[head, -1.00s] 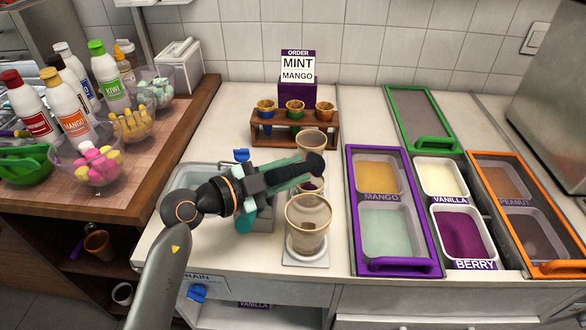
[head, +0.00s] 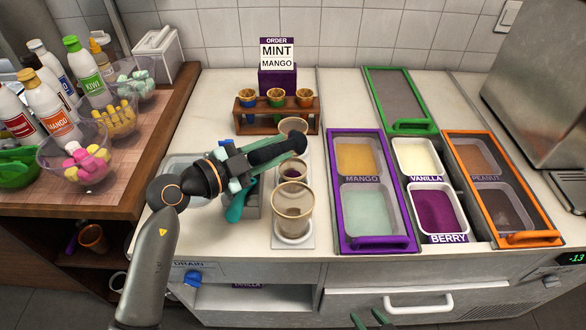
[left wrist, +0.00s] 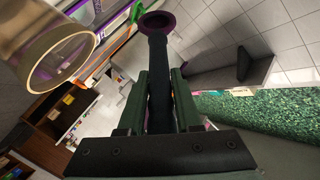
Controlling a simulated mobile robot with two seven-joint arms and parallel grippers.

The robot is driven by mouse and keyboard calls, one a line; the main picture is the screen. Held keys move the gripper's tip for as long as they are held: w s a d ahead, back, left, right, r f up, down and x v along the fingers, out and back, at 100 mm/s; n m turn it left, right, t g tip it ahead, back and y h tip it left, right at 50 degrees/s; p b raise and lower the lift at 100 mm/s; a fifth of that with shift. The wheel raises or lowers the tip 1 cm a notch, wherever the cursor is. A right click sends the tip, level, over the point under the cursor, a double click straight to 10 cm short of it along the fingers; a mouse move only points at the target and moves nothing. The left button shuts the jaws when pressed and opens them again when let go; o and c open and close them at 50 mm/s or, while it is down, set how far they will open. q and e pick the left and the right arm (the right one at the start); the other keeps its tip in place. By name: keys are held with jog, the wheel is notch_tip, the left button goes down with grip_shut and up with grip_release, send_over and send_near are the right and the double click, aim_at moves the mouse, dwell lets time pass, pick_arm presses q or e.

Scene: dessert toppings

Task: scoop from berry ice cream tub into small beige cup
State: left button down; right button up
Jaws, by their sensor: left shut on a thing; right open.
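My left gripper (head: 258,155) is shut on a dark scoop (head: 285,148), held above the row of cups. In the left wrist view the scoop (left wrist: 158,60) stands between the green fingers; its far end has a purple ring. Three translucent beige cups stand in a row: a front cup (head: 293,213), a middle cup (head: 292,190) with something dark purple inside, and a back cup (head: 293,126). The scoop partly hides the back cup. The berry tub (head: 432,186) is uncovered and holds purple ice cream. My right gripper (head: 370,321) is open at the bottom edge, far from the tub.
A purple-framed lid (head: 333,200) covers the mango and mint tubs. An orange-framed lid (head: 530,238) covers the peanut side. The vanilla tub (head: 416,142) is open. A cone rack (head: 270,124) stands behind the cups; topping bowls (head: 88,165) are at the left.

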pick_arm(q)
jog(key=shift+r, duration=1.3)
pick_arm(e)
jog(key=shift+r, duration=0.4)
pick_arm(q)
jog(key=shift+r+m, duration=0.1)
jog(key=shift+m, duration=0.2)
jog(key=m+g, duration=0.1)
jog(key=m, duration=0.2)
jog(key=r+m+g, duration=0.1)
jog(key=m+g, duration=0.1)
jog(key=m, duration=0.1)
jog(key=shift+w+a+r+m+y, duration=0.1)
jog(key=shift+w+r+m+y, duration=0.1)
jog(key=shift+m+y, duration=0.2)
jog(key=m+g, duration=0.1)
jog(key=m, duration=0.1)
jog(key=r+m+g+y, duration=0.1)
jog(key=m, duration=0.1)
jog(key=shift+s, duration=0.1)
jog(key=m, duration=0.1)
jog(key=m+y, duration=0.1)
jog(key=m, duration=0.1)
jog(key=shift+r+y, duration=0.2)
jog(key=shift+y, duration=0.1)
jog(key=shift+s, duration=0.1)
